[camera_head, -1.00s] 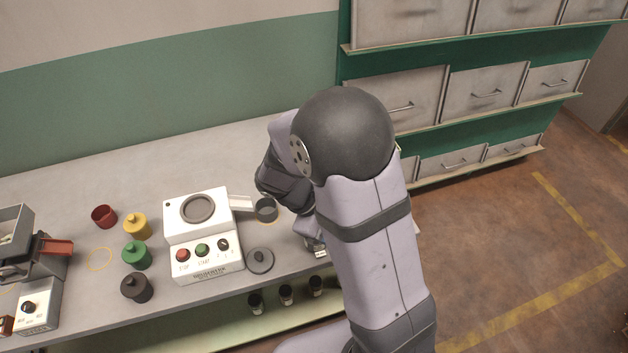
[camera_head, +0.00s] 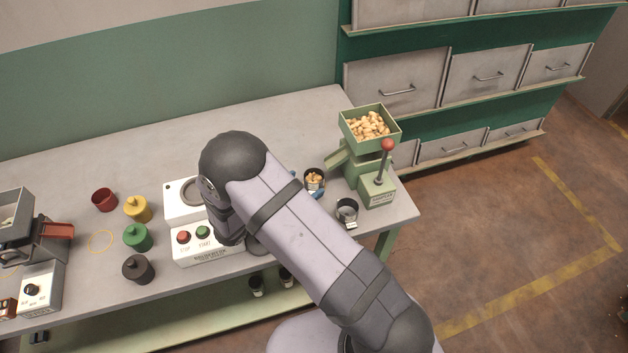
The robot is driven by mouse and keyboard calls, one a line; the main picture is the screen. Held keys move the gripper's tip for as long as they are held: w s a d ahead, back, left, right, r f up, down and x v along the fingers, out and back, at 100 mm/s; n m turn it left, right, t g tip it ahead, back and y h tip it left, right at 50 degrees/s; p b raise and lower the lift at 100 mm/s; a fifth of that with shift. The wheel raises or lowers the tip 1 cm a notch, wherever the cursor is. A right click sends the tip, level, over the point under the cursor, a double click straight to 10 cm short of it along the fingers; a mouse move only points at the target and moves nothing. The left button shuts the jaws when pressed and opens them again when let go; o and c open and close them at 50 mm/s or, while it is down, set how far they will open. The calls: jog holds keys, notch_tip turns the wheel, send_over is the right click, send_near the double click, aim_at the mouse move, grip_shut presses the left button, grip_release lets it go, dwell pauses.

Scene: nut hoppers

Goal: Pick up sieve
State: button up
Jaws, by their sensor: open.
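A small round dark vessel with a pale metal rim (camera_head: 346,212) stands at the front right of the table, before the green hopper. It may be the sieve, but its bottom is too small to tell. A dark cup with nuts in it (camera_head: 314,180) stands below the hopper's chute. My gripper (camera_head: 306,184) is mostly hidden behind my arm. Its blue fingertips show on either side of the nut cup. It is open, and I cannot tell whether it touches the cup.
The green hopper (camera_head: 369,128) holds nuts and has a red-knobbed lever (camera_head: 387,146). My arm partly covers the white machine (camera_head: 190,248). Red (camera_head: 104,201), yellow (camera_head: 138,210), green (camera_head: 138,238) and dark (camera_head: 137,268) containers stand left. The back of the table is clear.

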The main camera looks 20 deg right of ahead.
aim_at(307, 182)
jog(key=shift+p+x, duration=1.25)
jog(key=shift+x, duration=1.85)
jog(key=shift+w, duration=0.15)
jog(key=c, duration=1.3)
jog(key=shift+r, duration=0.25)
jog(key=shift+a+r+b, duration=0.1)
jog(key=shift+r+b, duration=0.3)
jog(key=shift+b, duration=0.15)
jog(key=s+a+b, duration=0.2)
jog(key=a, duration=0.1)
jog(key=shift+s+a+r, duration=0.1)
jog(key=shift+s+a, duration=0.05)
jog(key=shift+a, duration=0.15)
notch_tip(307, 182, up, 14)
jog(key=b, duration=0.1)
jog(key=shift+d+f, duration=0.2)
